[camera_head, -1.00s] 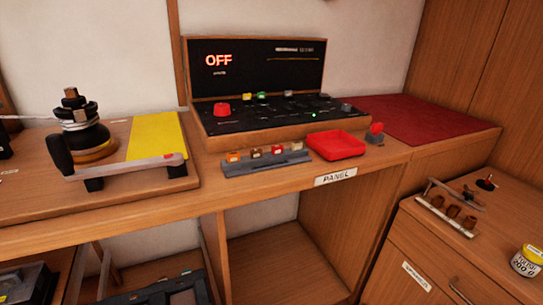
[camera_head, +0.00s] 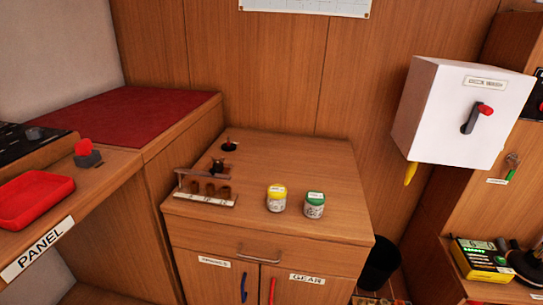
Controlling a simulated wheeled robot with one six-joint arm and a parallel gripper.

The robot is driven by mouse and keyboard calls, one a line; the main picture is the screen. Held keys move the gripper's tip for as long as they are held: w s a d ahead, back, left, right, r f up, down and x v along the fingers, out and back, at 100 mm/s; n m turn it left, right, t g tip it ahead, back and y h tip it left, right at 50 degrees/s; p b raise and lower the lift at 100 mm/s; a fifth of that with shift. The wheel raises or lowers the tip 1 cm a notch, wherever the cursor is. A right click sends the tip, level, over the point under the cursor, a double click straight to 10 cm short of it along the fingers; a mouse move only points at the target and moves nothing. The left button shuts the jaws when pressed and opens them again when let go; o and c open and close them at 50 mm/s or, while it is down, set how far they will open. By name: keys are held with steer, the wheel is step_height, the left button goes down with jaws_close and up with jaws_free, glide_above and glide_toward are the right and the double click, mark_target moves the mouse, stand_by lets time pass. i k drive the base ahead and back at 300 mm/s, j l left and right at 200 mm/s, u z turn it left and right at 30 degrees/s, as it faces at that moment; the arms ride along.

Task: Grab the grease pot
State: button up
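Two small pots stand upright side by side on top of the wooden cabinet (camera_head: 310,165). One is a white pot with a yellow lid (camera_head: 277,199). To its right, slightly apart, is a white pot with a green lid (camera_head: 314,206). Their labels are too small to read, so I cannot tell which one is the grease pot. My gripper is not in view, and nothing is seen touching either pot.
A small rack with brown cups (camera_head: 207,190) stands left of the pots. The cabinet top behind and right of them is clear. A white wall box (camera_head: 445,110) with a red-tipped lever hangs at right. A red tray (camera_head: 32,198) lies on the panel bench.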

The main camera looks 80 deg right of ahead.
mark_target(314, 199)
steer(key=z, duration=2.4)
